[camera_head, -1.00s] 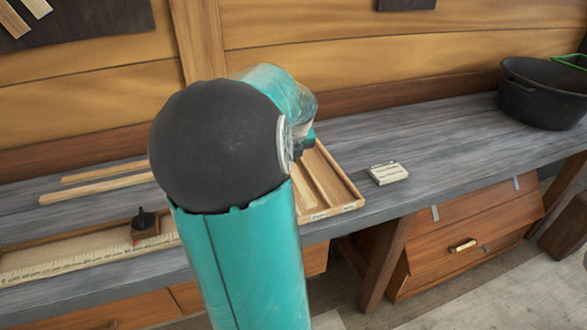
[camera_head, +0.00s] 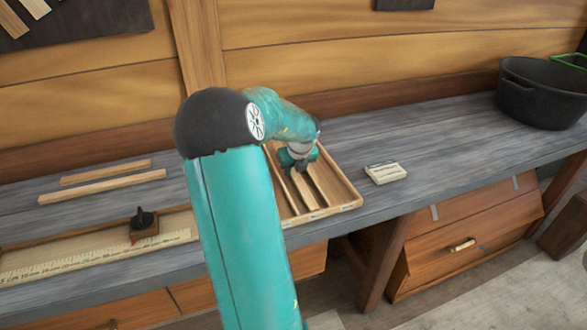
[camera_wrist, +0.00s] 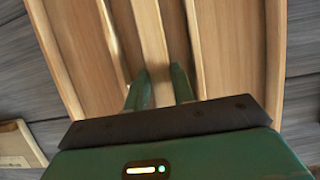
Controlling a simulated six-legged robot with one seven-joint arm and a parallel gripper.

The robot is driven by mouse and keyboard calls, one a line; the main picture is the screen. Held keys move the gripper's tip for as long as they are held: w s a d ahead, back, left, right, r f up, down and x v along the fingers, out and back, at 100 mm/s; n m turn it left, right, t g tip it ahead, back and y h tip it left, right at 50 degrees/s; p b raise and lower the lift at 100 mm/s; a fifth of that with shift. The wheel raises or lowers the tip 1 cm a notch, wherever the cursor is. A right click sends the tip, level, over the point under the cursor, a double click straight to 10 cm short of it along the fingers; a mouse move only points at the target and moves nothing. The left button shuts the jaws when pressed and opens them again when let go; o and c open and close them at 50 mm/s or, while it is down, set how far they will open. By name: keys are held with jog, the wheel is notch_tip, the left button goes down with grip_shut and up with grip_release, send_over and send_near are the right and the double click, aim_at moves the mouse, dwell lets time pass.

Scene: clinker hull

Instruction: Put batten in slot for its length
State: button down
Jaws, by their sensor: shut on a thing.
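My gripper (camera_head: 297,170) is over the wooden slotted tray (camera_head: 352,205) on the bench. In the wrist view its green fingers (camera_wrist: 160,88) are shut on a pale batten (camera_wrist: 150,35). The batten runs lengthwise along the middle slot, between two dividers, in line with them. I cannot tell whether it rests on the slot floor. The slots on either side look empty in the wrist view. Small labels (camera_head: 319,215) on the tray's front edge are too small to read. Two loose battens (camera_head: 103,187) (camera_head: 105,172) lie on the bench at left.
A measuring board with a ruler (camera_head: 100,255) and a dark-knobbed block (camera_head: 144,222) is at front left. A small pale block (camera_head: 385,173) lies right of the tray. A black tub (camera_head: 543,95) stands far right. The bench between them is clear.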

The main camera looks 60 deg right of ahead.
jog(key=c, duration=1.2)
grip_release()
jog(key=shift+o, duration=0.2)
